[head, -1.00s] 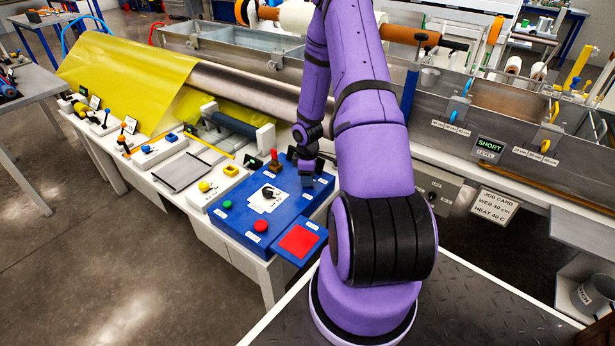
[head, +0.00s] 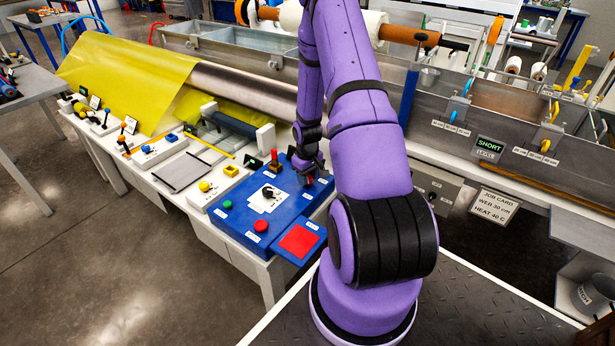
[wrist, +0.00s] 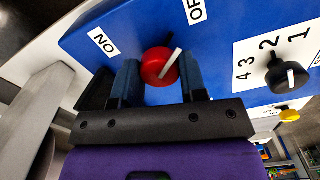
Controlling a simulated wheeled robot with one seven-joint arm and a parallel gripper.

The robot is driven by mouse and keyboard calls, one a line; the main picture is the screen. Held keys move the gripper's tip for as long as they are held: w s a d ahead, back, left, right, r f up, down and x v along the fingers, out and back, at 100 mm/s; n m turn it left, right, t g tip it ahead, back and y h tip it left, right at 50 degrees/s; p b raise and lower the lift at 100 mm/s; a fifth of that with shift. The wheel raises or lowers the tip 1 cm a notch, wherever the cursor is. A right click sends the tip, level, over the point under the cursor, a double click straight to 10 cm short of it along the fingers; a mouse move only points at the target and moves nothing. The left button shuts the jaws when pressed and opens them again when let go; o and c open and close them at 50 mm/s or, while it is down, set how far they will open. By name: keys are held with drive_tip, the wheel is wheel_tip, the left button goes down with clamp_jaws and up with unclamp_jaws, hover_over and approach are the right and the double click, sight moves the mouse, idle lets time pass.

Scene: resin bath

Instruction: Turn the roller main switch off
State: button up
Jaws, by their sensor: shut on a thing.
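The main switch is a red round knob (wrist: 158,66) with a white pointer, on the blue control panel (head: 248,218). In the wrist view my gripper (wrist: 158,78) has one finger on each side of the knob and is shut on it. The white pointer leans up and right, nearer the partly cut-off OFF label (wrist: 195,10) than the ON label (wrist: 103,42), which lies up and left. In the head view my gripper (head: 309,177) is at the panel's far right corner, and a bit of the red knob shows there.
A black numbered dial (wrist: 283,76) stands beside the switch. The panel also carries a green button (head: 227,204), a red button (head: 261,226) and a red-handled lever (head: 274,158). A flat red pad (head: 299,241) is at the front right.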

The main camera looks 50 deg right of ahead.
drive_tip(key=shift+w, duration=0.1)
idle(0.3)
drive_tip(key=o, duration=0.9)
drive_tip(key=shift+o, duration=0.2)
drive_tip(key=shift+r, duration=0.1)
wheel_tip(320, 180, up, 11)
drive_tip(key=shift+f, duration=0.2)
